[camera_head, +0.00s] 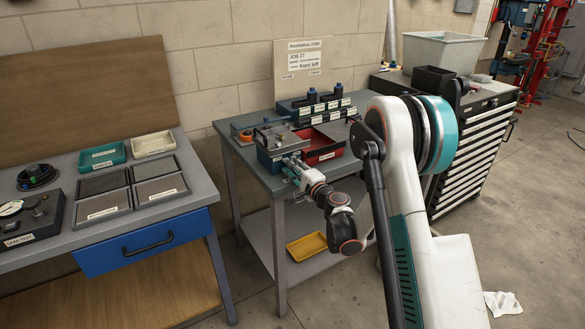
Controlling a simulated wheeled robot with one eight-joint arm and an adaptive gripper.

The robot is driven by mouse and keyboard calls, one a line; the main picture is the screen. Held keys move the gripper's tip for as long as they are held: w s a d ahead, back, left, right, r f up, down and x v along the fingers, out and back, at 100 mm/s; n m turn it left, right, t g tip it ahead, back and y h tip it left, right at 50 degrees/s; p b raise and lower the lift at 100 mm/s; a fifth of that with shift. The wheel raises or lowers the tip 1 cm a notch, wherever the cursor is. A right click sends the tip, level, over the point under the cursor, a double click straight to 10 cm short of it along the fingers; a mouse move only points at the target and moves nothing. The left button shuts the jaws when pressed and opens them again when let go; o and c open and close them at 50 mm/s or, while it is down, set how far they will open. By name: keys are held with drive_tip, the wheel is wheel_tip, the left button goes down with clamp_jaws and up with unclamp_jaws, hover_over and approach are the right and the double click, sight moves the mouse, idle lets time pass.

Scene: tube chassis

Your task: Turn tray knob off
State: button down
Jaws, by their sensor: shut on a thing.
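A dark box-like tray (322,155) with a red inside and a grey part on its left half sits on the grey middle bench (258,172). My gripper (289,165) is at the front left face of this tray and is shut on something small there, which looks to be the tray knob. The fingers and the wrist cover the knob, so its shape and its turned position cannot be made out.
A labelled rack with dark blue and black fittings (316,108) stands behind the tray. A sign board (303,60) leans on the wall. A yellow tray (306,246) lies on the lower shelf. The left bench (200,186) holds several trays. A drawer cabinet (478,140) stands right.

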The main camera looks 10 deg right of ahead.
drive_tip(key=c, duration=1.4)
unclamp_jaws()
drive_tip(key=shift+s, duration=0.1)
